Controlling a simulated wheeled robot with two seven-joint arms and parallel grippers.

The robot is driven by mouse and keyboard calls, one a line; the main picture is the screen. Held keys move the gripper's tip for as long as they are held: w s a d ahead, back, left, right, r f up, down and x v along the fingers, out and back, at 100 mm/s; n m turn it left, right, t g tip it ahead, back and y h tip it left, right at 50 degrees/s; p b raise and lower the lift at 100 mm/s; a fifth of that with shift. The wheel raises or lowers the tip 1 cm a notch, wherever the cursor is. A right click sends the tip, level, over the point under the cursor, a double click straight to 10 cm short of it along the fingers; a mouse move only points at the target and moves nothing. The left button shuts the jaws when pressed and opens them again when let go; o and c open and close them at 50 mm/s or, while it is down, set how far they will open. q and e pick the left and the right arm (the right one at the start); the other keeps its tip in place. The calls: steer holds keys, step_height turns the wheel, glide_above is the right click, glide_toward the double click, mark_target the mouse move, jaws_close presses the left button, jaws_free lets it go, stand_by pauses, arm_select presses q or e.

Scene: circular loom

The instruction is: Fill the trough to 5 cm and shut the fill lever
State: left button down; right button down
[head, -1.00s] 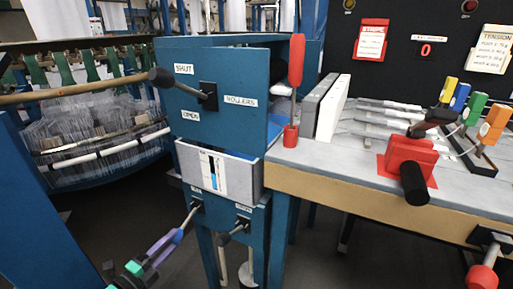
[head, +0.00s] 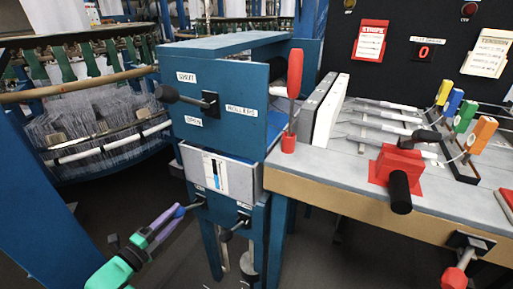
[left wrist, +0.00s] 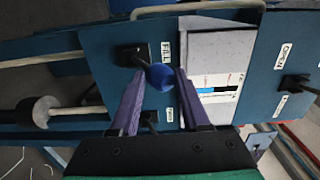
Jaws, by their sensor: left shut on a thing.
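The trough (head: 254,184) is a pale grey box in the blue frame, with a white level gauge (head: 222,176) on its front. A blue column shows on the gauge; its exact reading is too small to tell. The fill lever sits below the trough. Its blue knob (left wrist: 161,77) is between the purple fingers of my left gripper (left wrist: 159,88), beside a FILL label (left wrist: 166,52). In the head view my left gripper (head: 180,211) comes from the lower left and is shut on this lever, partly hiding it. My right gripper is out of view.
A second dark-knobbed lever (head: 228,234) sits close to the right of the fill lever. Above the trough is a rollers lever (head: 180,95). A workbench (head: 340,200) with a red clamp (head: 398,168) extends right. Floor below left is open.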

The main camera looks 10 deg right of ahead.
arm_select(q)
steer(key=shift+w+r, duration=0.1)
steer(key=shift+r, duration=0.35)
steer(key=shift+c, duration=2)
jaws_free()
steer(key=shift+d+f, duration=0.1)
steer(key=p+v, duration=0.4)
steer(key=v, duration=0.4)
steer(key=shift+f, duration=0.2)
